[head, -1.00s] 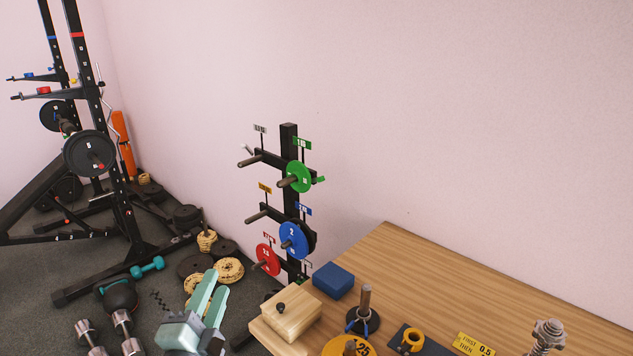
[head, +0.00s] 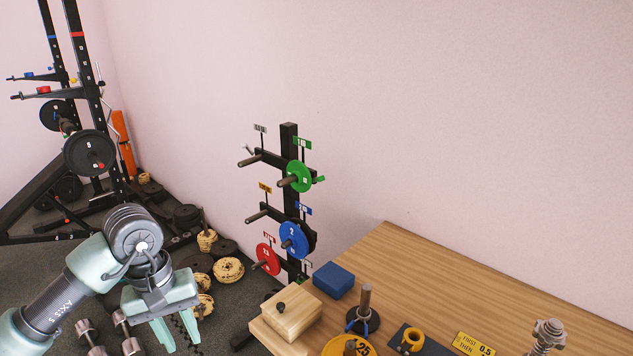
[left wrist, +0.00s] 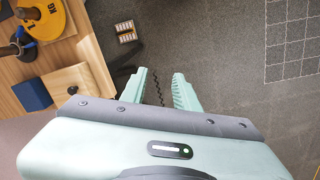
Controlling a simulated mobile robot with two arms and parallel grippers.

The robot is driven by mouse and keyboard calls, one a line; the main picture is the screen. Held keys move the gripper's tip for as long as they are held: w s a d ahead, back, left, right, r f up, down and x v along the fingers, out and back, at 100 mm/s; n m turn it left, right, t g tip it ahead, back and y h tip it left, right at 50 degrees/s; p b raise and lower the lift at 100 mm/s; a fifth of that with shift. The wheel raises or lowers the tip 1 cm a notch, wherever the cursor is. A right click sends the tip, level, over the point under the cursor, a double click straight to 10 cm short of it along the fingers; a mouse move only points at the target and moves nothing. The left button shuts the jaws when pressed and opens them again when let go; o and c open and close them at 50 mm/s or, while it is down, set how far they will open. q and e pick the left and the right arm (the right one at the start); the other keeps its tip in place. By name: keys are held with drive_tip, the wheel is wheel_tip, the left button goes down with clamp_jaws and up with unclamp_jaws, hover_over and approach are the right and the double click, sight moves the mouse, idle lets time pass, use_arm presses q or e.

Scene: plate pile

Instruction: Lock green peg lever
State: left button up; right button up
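A black plate tree (head: 289,150) stands against the pink wall with several pegs. A green plate (head: 299,172) hangs on its upper right peg (head: 288,182), below a green tag (head: 302,143). A small green lever (head: 319,180) sticks out to the right from behind the plate; how it is set is too small to tell. My left gripper (head: 176,338) is low and left of the tree, well apart from it, fingers pointing down. In the left wrist view its fingers (left wrist: 160,90) are spread with only floor between them. My right gripper is not in view.
Blue plate (head: 292,240) and red plate (head: 268,259) hang lower on the tree. A wooden table (head: 450,275) with a wooden box (head: 291,314) and blue block (head: 333,280) stands right. A rack, plates and dumbbells crowd the floor at left. Wall space above is clear.

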use_arm(q)
drive_tip(key=shift+a+r+y, duration=0.15)
drive_tip(key=shift+a+y, duration=0.05)
drive_tip(key=shift+a, duration=0.3)
drive_tip(key=shift+a+r+y, duration=0.15)
drive_tip(key=shift+a+y, duration=0.05)
drive_tip(key=shift+a, duration=0.3)
